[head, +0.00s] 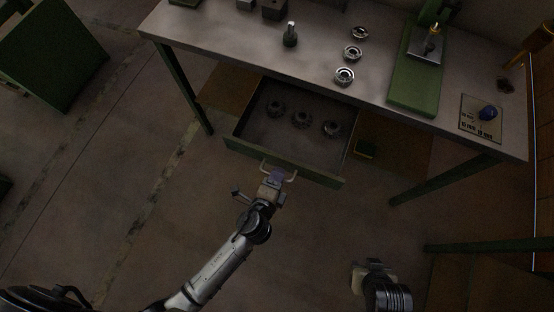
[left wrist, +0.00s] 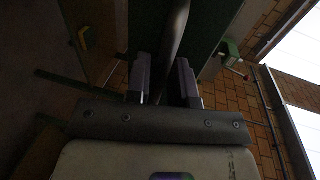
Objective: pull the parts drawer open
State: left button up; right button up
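The parts drawer (head: 318,178) hangs under the workbench and stands pulled out, with its inside showing. Several dark round parts (head: 301,119) lie in it. My left gripper (head: 275,177) is at the handle (head: 291,178) on the drawer's front. In the left wrist view, the grey handle bar (left wrist: 174,40) runs between the two fingers (left wrist: 163,82), which are closed on it. My right gripper (head: 372,266) is low in the head view, apart from the drawer and over the floor; its finger gap is not clear.
The workbench top (head: 220,40) carries several metal rings (head: 352,53), a dark upright piece (head: 290,35), a green-based press (head: 415,85) and a blue item on a card (head: 487,113). A green cabinet (head: 55,55) stands at the left. The floor before the drawer is clear.

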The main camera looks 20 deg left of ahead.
pick_arm(q)
jog(key=shift+o, duration=1.2)
jog(key=shift+s, duration=0.1)
jog(key=b+v, duration=0.1)
jog(key=v, duration=1.2)
jog(key=shift+s, duration=0.25)
jog(key=shift+a+r, duration=0.1)
jog(key=shift+r, duration=0.05)
